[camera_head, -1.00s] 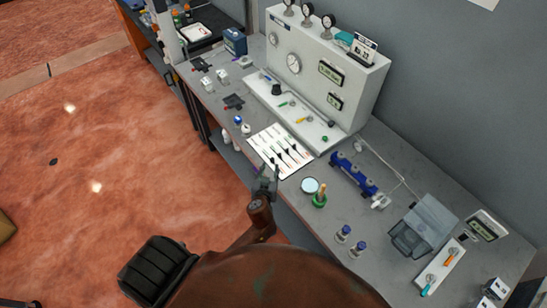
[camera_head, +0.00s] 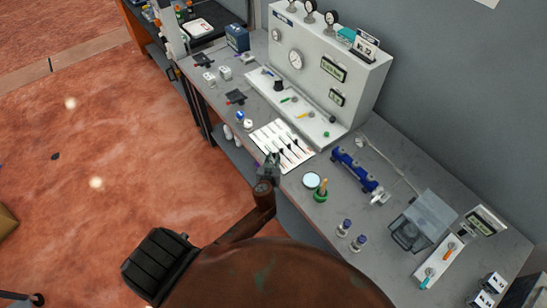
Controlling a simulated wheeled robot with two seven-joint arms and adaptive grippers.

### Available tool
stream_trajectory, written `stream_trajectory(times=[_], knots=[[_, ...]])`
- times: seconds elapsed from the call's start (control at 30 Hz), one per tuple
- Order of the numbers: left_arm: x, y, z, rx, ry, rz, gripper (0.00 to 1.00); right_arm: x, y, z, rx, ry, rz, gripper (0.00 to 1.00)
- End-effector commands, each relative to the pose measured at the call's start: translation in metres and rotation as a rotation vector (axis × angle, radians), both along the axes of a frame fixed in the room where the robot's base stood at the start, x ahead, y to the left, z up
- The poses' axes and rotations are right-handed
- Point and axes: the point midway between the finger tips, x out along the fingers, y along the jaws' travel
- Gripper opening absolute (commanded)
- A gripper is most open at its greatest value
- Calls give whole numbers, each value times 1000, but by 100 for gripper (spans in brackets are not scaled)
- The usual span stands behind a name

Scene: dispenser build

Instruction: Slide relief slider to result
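A white panel (camera_head: 290,150) with several dark, slider-like strips lies on the grey bench near its front edge. I cannot tell which strip is the relief slider, and no result label is readable. My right gripper does not show.
A white console (camera_head: 350,85) with gauges and displays stands behind the panel. A round dish (camera_head: 311,180), a green-based stand (camera_head: 320,195), a blue device (camera_head: 357,172) and a clear box (camera_head: 425,220) stand to the right. Small blocks and dark clips lie to the left.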

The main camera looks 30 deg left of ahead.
Motion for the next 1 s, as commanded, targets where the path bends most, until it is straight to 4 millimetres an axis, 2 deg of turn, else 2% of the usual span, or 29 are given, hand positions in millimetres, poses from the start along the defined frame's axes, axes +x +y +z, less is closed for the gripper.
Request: stream_trajectory(times=[0.2,0.7,0.83,1.0], knots=[[0,0,0,0,0,0,0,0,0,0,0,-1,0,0],[0,-1,0,-1,1,-1,0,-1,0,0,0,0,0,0],[-5,-15,-3,-6,0,-2,0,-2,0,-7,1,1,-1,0],[-18,-44,-5,-7,0,0,0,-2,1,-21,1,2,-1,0]])
